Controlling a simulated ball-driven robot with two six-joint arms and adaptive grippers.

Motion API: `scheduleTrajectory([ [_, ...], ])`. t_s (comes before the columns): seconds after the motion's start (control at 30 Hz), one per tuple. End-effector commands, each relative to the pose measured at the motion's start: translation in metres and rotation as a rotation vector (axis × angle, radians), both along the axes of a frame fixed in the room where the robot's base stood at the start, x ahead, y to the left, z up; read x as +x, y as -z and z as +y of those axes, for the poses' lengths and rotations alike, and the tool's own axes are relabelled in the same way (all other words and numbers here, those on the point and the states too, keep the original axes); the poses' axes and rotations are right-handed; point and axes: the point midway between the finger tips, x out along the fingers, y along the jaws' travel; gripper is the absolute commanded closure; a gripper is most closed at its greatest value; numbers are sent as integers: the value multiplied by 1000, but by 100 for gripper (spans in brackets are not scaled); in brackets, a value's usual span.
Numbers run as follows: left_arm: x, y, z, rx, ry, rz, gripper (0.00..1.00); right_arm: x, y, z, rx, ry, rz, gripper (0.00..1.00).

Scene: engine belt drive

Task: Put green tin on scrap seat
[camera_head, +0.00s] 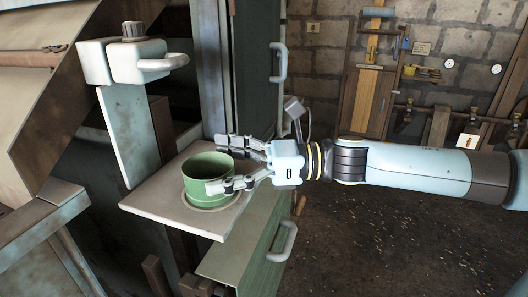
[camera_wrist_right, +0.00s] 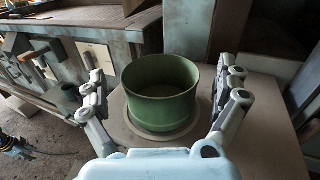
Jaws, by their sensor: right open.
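The green tin (camera_head: 207,180) stands upright on a round ring mark on a pale square plate (camera_head: 160,201), the likely scrap seat. It is open at the top and looks empty. My right gripper (camera_head: 222,163) comes in from the right, with one finger on the far side of the tin and one on the near side. In the right wrist view the tin (camera_wrist_right: 160,95) sits between the spread fingers (camera_wrist_right: 162,100), with a gap on each side. The gripper is open. My left gripper is not in view.
A green drawer (camera_head: 262,240) with a handle lies below right. A tall green cabinet (camera_head: 255,75) stands behind. Open floor (camera_head: 370,235) lies at the right.

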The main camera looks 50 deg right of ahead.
Motion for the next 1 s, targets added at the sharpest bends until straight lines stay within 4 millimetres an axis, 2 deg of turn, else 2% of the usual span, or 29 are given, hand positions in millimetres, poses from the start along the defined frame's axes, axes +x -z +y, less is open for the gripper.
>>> scheduleTrajectory([
  [0.13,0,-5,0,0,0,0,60,-19,1,-18,-5,-3,8,0],
  [0.4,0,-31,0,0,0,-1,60,-55,-3,-55,-2,0,5,0],
  [0.57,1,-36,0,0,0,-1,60,-66,-1,-67,1,2,6,0],
  [0.67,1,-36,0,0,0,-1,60,-64,15,-83,40,63,71,0],
  [0.77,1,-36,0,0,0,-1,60,-56,60,-120,184,243,269,0],
  [0.87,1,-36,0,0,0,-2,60,-62,139,-172,480,543,565,0],
  [0.9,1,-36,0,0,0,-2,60,-73,178,-189,639,682,688,0],
  [0.93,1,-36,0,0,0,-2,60,-84,208,-199,767,789,775,0],
  [0.97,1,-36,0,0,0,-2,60,-98,238,-206,900,895,856,0],
  [1.0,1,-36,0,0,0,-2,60,-119,277,-210,1083,1035,950,0],
])
